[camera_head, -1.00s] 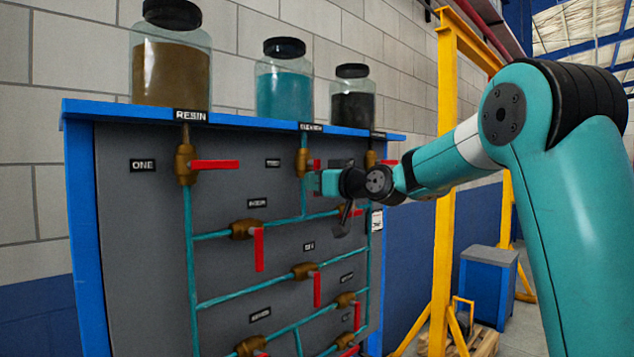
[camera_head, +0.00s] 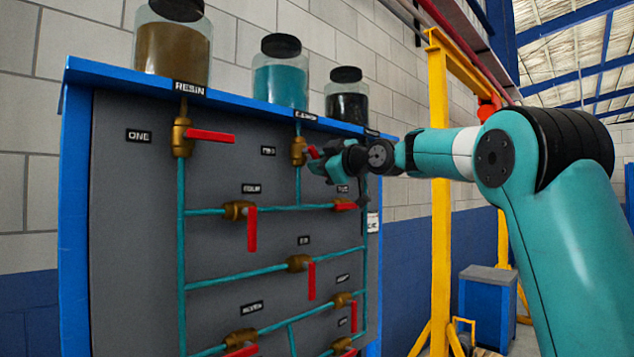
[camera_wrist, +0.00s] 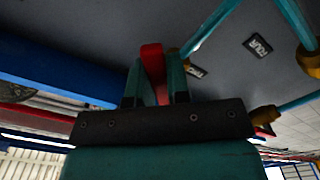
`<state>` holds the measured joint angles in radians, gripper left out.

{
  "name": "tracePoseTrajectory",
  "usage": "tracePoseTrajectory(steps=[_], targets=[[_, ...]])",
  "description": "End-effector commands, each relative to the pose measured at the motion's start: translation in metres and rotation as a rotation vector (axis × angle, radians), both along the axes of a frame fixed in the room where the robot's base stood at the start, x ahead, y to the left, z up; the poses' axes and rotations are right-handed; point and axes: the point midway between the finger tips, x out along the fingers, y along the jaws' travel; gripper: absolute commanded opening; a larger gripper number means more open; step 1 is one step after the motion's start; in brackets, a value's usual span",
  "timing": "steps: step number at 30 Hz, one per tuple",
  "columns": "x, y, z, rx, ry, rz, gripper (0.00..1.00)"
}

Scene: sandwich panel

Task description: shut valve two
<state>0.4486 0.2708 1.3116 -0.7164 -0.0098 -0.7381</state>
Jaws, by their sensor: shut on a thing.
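Valve two has a brass body (camera_head: 299,151) on a vertical teal pipe under the jar of blue-green liquid, right of its small black label (camera_head: 268,151). Its red handle (camera_head: 313,152) shows only in part, beside my gripper (camera_head: 318,167). In the wrist view, the red handle (camera_wrist: 152,62) lies between the two fingers of my gripper (camera_wrist: 156,78), which is shut on it. The handle's exact angle is hard to tell, because my gripper covers much of it in the head view.
Valve one (camera_head: 182,137) has its red handle pointing right. Valve four (camera_head: 240,210) below has its handle hanging down. Several other valves and pipes cover the grey panel (camera_head: 130,250). A blue ledge (camera_head: 110,76) with jars juts out above. A yellow frame (camera_head: 441,230) stands right.

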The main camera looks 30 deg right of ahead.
Motion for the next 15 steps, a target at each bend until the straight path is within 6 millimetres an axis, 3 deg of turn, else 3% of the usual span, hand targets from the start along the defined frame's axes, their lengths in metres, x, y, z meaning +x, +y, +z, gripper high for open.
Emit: tracePoseTrajectory(steps=[15], targets=[[0.003, -0.010, 0.012, -0.470, -0.127, 0.000, 0.00]])
